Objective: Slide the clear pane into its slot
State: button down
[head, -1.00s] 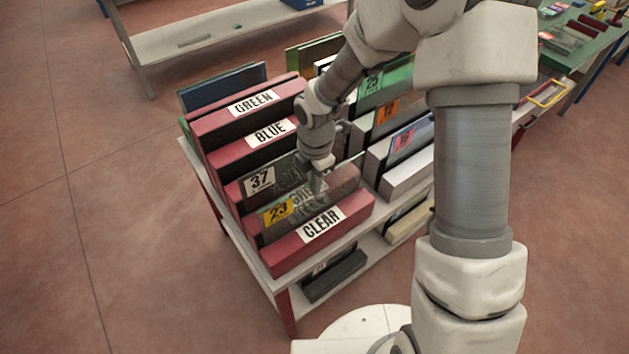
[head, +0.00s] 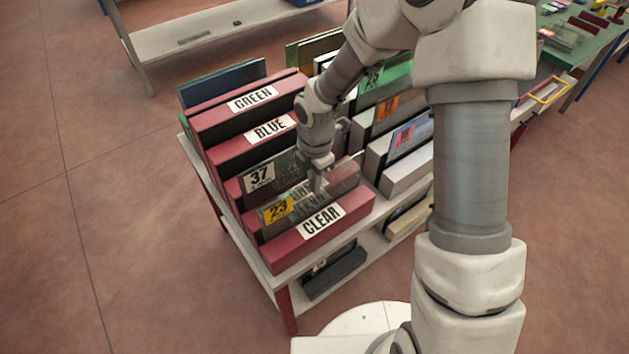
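A see-through pane with a yellow 23 tag (head: 279,210) stands upright, directly behind the red divider labelled CLEAR (head: 321,222). Its lower part is hidden by that divider, so I cannot see how deep it sits. My gripper (head: 320,187) points down at the pane's upper edge, right of the tag. The fingertips overlap the pane in the head view. They are too small to show whether they grip it. A darker pane with a white 37 tag (head: 260,177) stands one row further back.
Red dividers labelled BLUE (head: 270,128) and GREEN (head: 253,98) stand behind. White racks with tagged panes (head: 407,138) are close on the right. Below is a lower shelf with a dark block (head: 335,274). Open floor lies left.

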jog(key=shift+f, duration=0.2)
jog(key=c, duration=1)
grip_release()
jog(key=shift+o, duration=0.2)
notch_tip(320, 180, up, 18)
jog(key=p, duration=0.2)
jog(key=shift+s+f, duration=0.2)
jog(key=shift+f, duration=0.05)
jog(key=shift+d, duration=0.15)
